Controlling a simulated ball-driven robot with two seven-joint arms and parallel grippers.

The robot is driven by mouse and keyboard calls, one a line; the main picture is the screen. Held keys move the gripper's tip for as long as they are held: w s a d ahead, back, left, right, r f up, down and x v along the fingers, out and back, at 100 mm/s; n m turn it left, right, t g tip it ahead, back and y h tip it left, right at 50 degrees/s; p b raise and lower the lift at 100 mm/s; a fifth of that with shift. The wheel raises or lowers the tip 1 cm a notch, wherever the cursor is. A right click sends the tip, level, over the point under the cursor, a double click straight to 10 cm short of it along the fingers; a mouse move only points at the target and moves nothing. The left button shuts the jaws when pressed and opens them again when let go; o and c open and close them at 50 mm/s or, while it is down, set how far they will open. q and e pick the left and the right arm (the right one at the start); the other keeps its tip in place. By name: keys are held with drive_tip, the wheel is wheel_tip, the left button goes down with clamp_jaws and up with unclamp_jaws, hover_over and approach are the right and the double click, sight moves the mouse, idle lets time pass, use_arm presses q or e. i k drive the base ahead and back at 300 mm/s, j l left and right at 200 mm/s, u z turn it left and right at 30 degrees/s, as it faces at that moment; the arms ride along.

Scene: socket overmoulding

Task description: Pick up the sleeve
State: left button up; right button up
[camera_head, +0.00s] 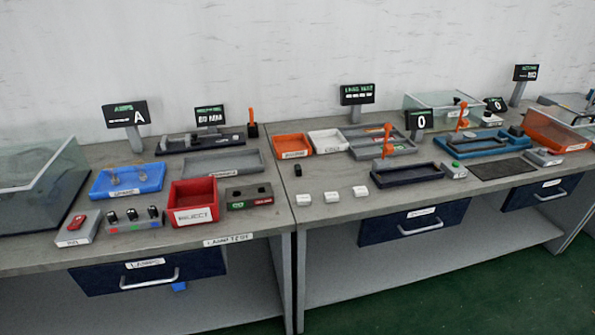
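Neither of my grippers shows in the head view. No part can be told for certain as the sleeve at this size. Small grey pieces (114,178) sit in a blue tray (153,188) on the left bench. A small black piece (298,170) stands alone on the right bench, behind a row of white blocks (332,196). Several small dark upright parts (131,214) stand in a grey holder at the front of the left bench.
A red reject bin (194,217) stands beside a dark block with two holes (250,202). An orange bin (292,153) and a white bin (328,147) stand farther back. A dark empty tray (407,181) lies right of the white blocks. Signs line the back.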

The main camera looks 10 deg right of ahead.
sight(298, 169)
drive_tip(key=i+l, duration=0.15)
drive_tip(key=l, duration=0.2)
drive_tip(key=i+l, duration=0.35)
drive_tip(key=l, duration=0.3)
drive_tip(key=i+l+u, duration=0.1)
drive_tip(key=l, duration=0.25)
drive_tip(key=i, duration=0.1)
